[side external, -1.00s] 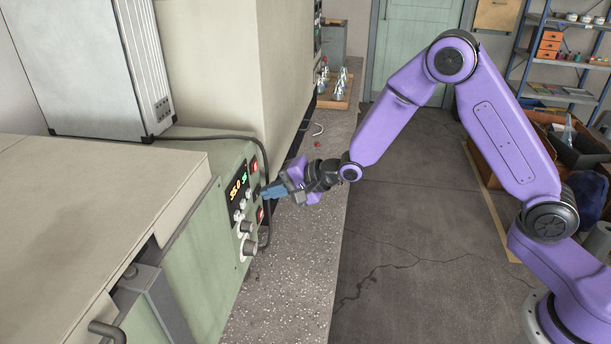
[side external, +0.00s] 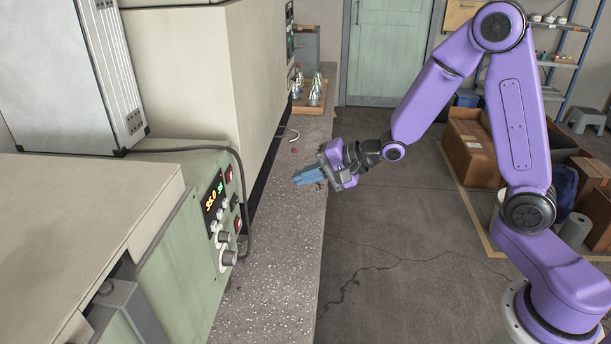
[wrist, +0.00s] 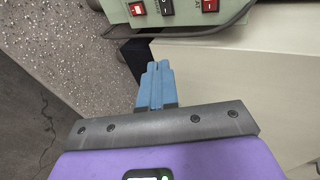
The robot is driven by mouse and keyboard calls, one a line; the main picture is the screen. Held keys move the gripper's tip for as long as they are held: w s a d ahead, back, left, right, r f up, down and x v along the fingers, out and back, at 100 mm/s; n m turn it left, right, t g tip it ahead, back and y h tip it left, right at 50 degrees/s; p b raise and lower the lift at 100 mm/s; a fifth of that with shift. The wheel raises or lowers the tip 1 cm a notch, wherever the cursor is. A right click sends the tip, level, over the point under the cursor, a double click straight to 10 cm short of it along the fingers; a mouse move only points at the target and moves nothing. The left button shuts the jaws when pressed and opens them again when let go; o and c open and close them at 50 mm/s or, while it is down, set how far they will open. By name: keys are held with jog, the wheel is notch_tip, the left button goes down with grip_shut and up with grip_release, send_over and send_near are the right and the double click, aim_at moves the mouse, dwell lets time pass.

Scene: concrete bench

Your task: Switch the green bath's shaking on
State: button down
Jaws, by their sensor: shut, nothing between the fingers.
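The green bath (side external: 172,262) stands at the left, its control panel facing the bench strip. The panel carries a lit display (side external: 214,199) with orange and green digits, small buttons, knobs, and a column of rocker switches. The upper switch (side external: 229,174) and lower switch (side external: 238,225) show red; the middle switch (side external: 235,202) is dark. In the wrist view, a red switch (wrist: 137,8), a dark switch (wrist: 166,7) and another red switch (wrist: 210,5) show at the top. My gripper (side external: 298,178) is shut and empty, its blue fingers apart from the panel.
A black cable (side external: 246,195) hangs beside the panel. A large cream cabinet (side external: 205,75) stands behind the bath. A wooden tray (side external: 312,100) of flasks sits farther back on the speckled bench (side external: 275,270). The bench between gripper and panel is clear.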

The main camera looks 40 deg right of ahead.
jog(key=shift+a, duration=0.1)
jog(key=shift+s+a, duration=1.05)
jog(key=shift+s, duration=0.2)
jog(key=shift+f, duration=0.1)
send_near(235, 202)
jog(key=w+a+f, duration=0.1)
jog(key=w+f, duration=0.3)
jog(key=shift+w+a+r, duration=0.15)
jog(key=shift+w+a, duration=0.4)
jog(key=shift+w, duration=0.1)
